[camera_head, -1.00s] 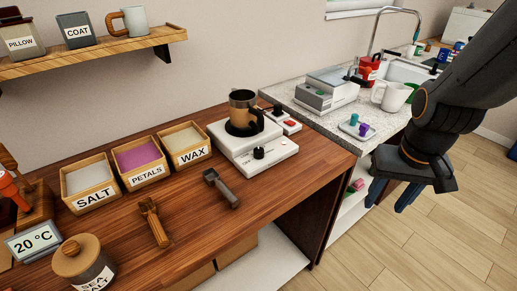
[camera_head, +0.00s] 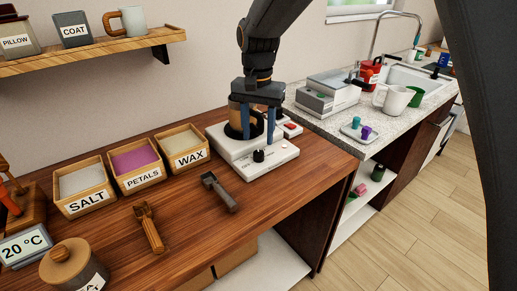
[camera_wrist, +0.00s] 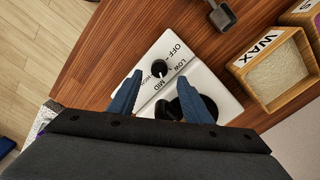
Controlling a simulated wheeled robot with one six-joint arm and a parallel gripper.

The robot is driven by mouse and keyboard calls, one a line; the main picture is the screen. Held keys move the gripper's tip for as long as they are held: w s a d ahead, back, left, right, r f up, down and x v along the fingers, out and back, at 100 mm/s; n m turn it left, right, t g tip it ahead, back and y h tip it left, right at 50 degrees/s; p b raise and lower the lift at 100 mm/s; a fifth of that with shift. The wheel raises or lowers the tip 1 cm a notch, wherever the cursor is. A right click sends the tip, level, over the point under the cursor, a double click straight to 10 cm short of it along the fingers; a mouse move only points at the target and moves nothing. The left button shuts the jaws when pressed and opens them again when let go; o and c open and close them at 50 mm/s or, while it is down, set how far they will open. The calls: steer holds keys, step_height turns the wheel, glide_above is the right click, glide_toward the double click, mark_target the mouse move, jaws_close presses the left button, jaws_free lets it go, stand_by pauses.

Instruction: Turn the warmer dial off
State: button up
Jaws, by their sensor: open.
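The white warmer (camera_head: 282,160) stands on the wooden counter, with a black round dial (camera_head: 258,156) on its front part. In the wrist view the dial (camera_wrist: 159,68) sits beside the printed labels OFF, LOW and MID; its exact setting is too small to tell. My gripper (camera_head: 258,140) is open, pointing down above the warmer near the dial. In the wrist view my gripper (camera_wrist: 162,78) has its two blue fingers apart, with the dial beyond and between their tips. They hold nothing.
Wooden boxes of salt (camera_head: 84,187), petals (camera_head: 140,166) and wax (camera_head: 185,147) stand left of the warmer. A dark grey scoop-like tool (camera_head: 219,191) lies in front of it. A small device with a red button (camera_head: 291,127) is behind right.

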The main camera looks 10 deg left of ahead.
mark_target(258, 153)
steer(key=shift+f+p, duration=0.65)
steer(key=shift+f, duration=2.35)
steer(key=c, duration=1.1)
